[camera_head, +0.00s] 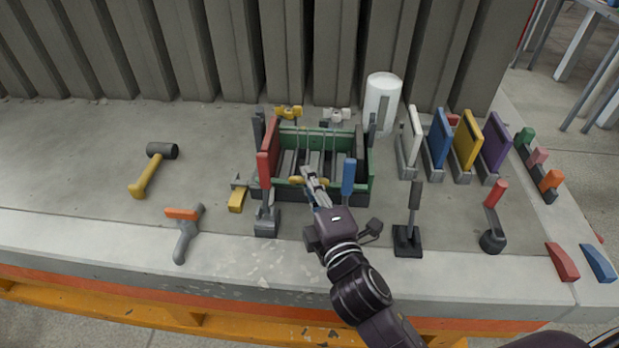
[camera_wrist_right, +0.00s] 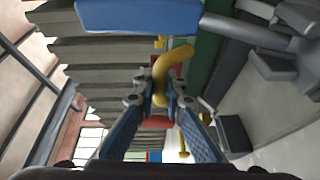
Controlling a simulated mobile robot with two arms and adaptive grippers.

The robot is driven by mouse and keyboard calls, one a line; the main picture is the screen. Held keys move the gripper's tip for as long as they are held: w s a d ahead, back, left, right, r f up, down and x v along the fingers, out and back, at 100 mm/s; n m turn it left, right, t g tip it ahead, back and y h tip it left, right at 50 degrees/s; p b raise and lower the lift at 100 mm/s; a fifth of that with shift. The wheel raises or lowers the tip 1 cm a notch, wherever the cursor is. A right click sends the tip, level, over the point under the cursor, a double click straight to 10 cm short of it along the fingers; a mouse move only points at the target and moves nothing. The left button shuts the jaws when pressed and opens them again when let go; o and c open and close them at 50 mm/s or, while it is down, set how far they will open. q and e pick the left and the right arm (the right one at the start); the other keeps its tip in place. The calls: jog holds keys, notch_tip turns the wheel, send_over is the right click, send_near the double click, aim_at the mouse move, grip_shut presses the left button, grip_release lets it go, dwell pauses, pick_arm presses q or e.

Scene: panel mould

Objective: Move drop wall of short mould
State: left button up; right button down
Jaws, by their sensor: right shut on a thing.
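The short mould is a green-framed box (camera_head: 369,187) with dark slots inside, standing on the concrete table at the centre of the head view. A yellow handle (camera_head: 295,180) shows at its front side, partly behind my gripper. My right gripper (camera_head: 311,178) reaches in from the front, at the mould's front edge. In the right wrist view, my right gripper (camera_wrist_right: 160,92) is shut on the curved yellow handle (camera_wrist_right: 174,60). A green surface (camera_wrist_right: 203,60) lies beside the handle. I cannot tell how the handle joins the wall. My left gripper is not in view.
A red-topped clamp (camera_head: 265,171) stands at the mould's left front and a blue-handled one (camera_head: 348,178) at its right front. A black-based lever (camera_head: 407,238) stands right of my arm. Coloured panels (camera_head: 438,138) stand farther right. A mallet (camera_head: 152,168) lies left, with clear concrete around it.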

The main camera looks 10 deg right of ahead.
jog(key=shift+f, duration=0.15)
jog(key=c, duration=2.2)
grip_release()
jog(key=shift+c, duration=0.2)
jog(key=shift+s, duration=0.1)
jog(key=s, duration=1.1)
jog(key=shift+s+d+r, duration=0.3)
jog(key=shift+s+d, duration=0.1)
